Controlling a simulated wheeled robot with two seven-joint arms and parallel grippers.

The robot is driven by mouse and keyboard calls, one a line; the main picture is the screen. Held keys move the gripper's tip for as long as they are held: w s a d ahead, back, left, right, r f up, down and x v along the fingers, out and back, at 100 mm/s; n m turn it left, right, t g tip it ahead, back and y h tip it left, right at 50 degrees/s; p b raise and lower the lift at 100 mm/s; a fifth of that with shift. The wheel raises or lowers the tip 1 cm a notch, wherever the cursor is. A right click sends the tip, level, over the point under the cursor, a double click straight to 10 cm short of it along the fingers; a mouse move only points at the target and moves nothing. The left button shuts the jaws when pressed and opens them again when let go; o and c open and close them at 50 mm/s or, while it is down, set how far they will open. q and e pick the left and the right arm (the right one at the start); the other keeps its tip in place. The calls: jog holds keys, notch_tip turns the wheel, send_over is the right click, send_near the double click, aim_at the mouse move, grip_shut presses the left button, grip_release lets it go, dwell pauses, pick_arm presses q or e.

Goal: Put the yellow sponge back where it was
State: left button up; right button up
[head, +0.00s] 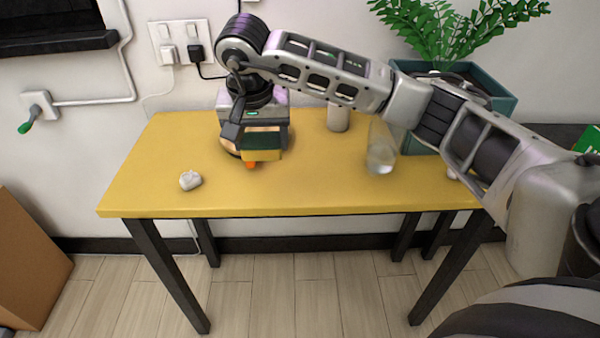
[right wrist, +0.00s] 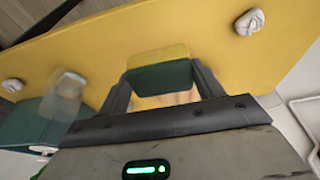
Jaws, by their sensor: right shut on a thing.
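The yellow sponge (head: 262,155) has a dark green side and is held over the yellow table, left of its middle. My right gripper (head: 265,142) is shut on it, pointing down. In the right wrist view the sponge (right wrist: 158,68) sits between the two fingers (right wrist: 160,85), its green side towards the camera. I cannot tell whether its underside touches anything. A round tan thing and a small orange thing (head: 251,165) show partly behind and below the gripper; most of them is hidden. My left gripper is not in view.
On the yellow table (head: 290,190), a white lump (head: 190,180) lies at the front left. A clear glass (head: 381,155) and a pale cylinder (head: 338,118) stand right of the gripper. A teal planter (head: 498,85) is at the back right. The front middle is clear.

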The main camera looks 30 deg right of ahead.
jog(key=s+d+f, duration=0.1)
jog(key=d+f, duration=0.3)
jog(key=s+d+f, duration=0.1)
jog(key=d+f, duration=0.1)
jog(key=shift+s+d+f+p, duration=0.1)
jog(key=shift+s+f+p, duration=0.05)
jog(key=shift+s+p, duration=0.2)
jog(key=f, duration=0.3)
jog(key=shift+s+d+f, duration=0.1)
jog(key=shift+s+d, duration=0.05)
jog(key=shift+d, duration=0.2)
jog(key=shift+f, duration=0.35)
